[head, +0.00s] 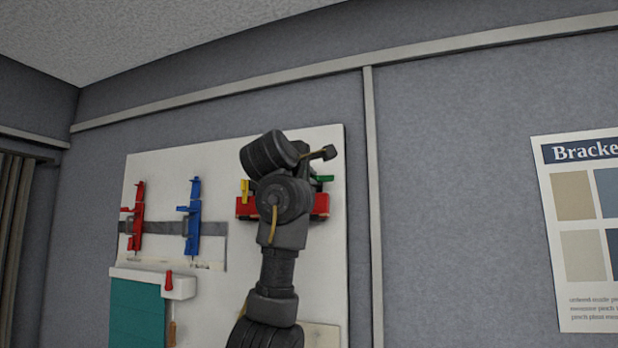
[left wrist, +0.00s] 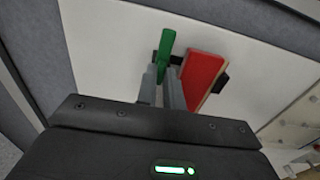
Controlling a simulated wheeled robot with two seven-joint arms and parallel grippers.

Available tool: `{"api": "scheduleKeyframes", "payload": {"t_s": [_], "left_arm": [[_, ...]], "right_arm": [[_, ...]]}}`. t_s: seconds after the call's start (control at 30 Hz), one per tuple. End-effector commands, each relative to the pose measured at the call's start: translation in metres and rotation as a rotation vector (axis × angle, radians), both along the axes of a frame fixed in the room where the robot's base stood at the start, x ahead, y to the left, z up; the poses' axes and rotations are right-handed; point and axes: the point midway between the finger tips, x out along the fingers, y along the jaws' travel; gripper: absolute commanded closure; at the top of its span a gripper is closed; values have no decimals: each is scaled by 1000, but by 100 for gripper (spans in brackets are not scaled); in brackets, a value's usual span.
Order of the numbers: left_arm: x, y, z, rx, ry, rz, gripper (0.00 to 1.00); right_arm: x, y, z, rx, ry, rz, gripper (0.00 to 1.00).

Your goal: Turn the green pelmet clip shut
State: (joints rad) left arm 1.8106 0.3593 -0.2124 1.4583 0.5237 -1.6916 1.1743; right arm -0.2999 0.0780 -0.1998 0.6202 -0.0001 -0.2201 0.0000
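The green pelmet clip (head: 323,178) shows in the head view as a small piece above a red block (head: 320,205) on the white board; my left arm covers much of this spot. In the left wrist view the clip (left wrist: 167,42) is a narrow green lever beside the red block (left wrist: 202,80). My left gripper (left wrist: 161,76) has its two grey fingers close together on either side of the lever's near end, and they look shut on it. In the head view its fingers are hidden behind my arm. My right gripper is in neither view.
A yellow clip (head: 245,188) stands left of my arm. Red (head: 138,210) and blue (head: 193,215) clips sit on a grey strip further left, above a white holder (head: 150,280) with teal cloth (head: 137,315). The wall right of the board is clear up to a poster (head: 590,230).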

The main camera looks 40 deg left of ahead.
Motion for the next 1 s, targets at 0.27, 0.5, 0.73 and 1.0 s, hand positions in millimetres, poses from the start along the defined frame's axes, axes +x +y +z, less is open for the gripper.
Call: {"api": "scheduleKeyframes", "payload": {"t_s": [0.27, 0.5, 0.73, 1.0], "left_arm": [[0, 0, -1, 9, 6, -1, 100], [0, 0, -4, 93, 34, -1, 100], [0, 0, -6, 266, 96, -2, 100], [0, 0, -7, 509, 181, -3, 100]], "right_arm": [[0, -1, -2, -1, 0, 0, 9], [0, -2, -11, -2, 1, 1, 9], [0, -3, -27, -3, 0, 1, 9], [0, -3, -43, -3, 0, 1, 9]]}}
